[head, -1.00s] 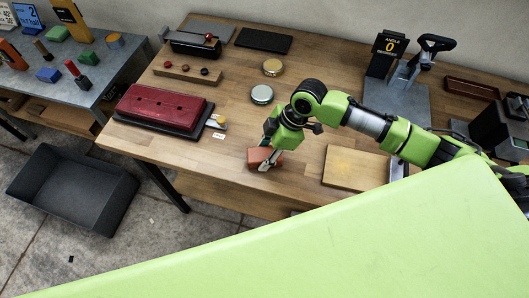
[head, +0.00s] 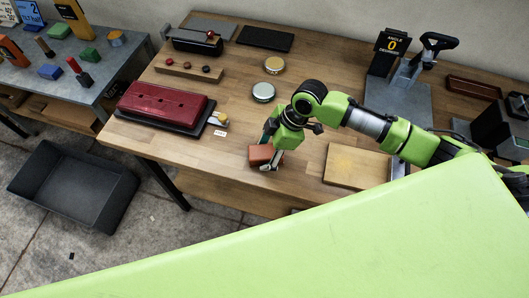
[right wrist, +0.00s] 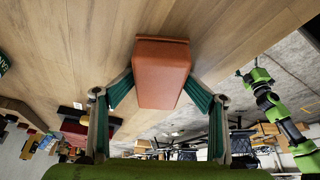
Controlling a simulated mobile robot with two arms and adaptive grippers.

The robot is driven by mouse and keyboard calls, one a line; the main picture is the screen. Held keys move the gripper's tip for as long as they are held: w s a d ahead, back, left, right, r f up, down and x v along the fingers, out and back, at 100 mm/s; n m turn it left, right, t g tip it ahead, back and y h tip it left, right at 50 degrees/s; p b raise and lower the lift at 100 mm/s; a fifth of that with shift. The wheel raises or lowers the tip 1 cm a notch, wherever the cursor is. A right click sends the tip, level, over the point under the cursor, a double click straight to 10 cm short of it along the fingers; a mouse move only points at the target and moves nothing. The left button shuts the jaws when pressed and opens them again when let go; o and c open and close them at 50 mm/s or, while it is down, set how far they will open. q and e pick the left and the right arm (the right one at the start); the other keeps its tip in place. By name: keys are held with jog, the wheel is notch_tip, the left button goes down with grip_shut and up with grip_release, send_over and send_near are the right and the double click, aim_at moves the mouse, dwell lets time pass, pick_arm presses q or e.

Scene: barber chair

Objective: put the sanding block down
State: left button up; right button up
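The sanding block (head: 261,154) is an orange-red block at the front edge of the wooden workbench (head: 232,150). My right gripper (head: 268,162) has its fingers at the block. In the right wrist view the block (right wrist: 161,75) sits between the two fingers of my right gripper (right wrist: 161,80), whose teal pads meet its two sides. I cannot tell whether its underside touches the bench. A green arm of mine (right wrist: 275,108) shows small in the right wrist view; its gripper cannot be made out. The head view shows no left gripper.
A wooden board (head: 356,165) lies right of the block. A red case (head: 160,104) on a black tray stands left, with round tins (head: 263,92) behind. Bare bench lies between. A black bin (head: 72,187) stands on the floor; a green surface (head: 300,245) fills the foreground.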

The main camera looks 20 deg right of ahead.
jog(key=shift+s+d+f, duration=0.25)
jog(key=shift+r, duration=0.3)
jog(key=w+b+v, duration=0.1)
jog(key=v, duration=1.1)
jog(key=shift+s+r, duration=0.25)
jog(key=shift+r, duration=0.2)
jog(key=shift+a+f, duration=0.1)
